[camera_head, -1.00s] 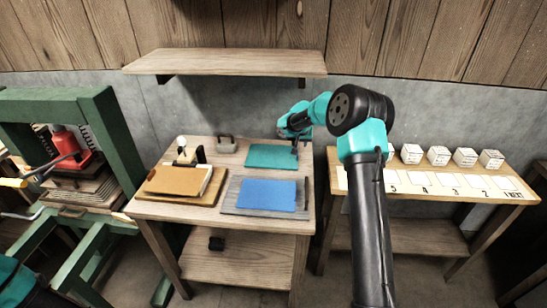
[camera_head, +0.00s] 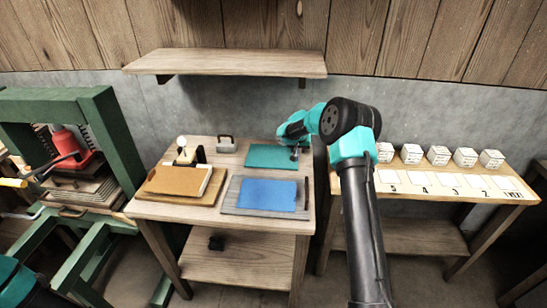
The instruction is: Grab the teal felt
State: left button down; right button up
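The teal felt (camera_head: 268,156) is a flat rectangular sheet lying at the back right of the wooden table. My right gripper (camera_head: 296,155) is at the felt's right end, low over its edge. The fingers are small and dark here, so I cannot tell whether they are open or shut, or whether they touch the felt. My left arm shows only as a bit of teal and black at the lower left corner; its gripper is out of view.
A blue sheet (camera_head: 268,194) lies on a grey board in front of the felt. A brown sheet on a board (camera_head: 178,181) is at the left. A metal-handled block (camera_head: 226,145) stands left of the felt. A shelf (camera_head: 225,63) hangs above. A side table (camera_head: 470,194) holds several white boxes.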

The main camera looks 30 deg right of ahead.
grip_shut()
dwell(0.3)
jog(key=shift+r, duration=0.15)
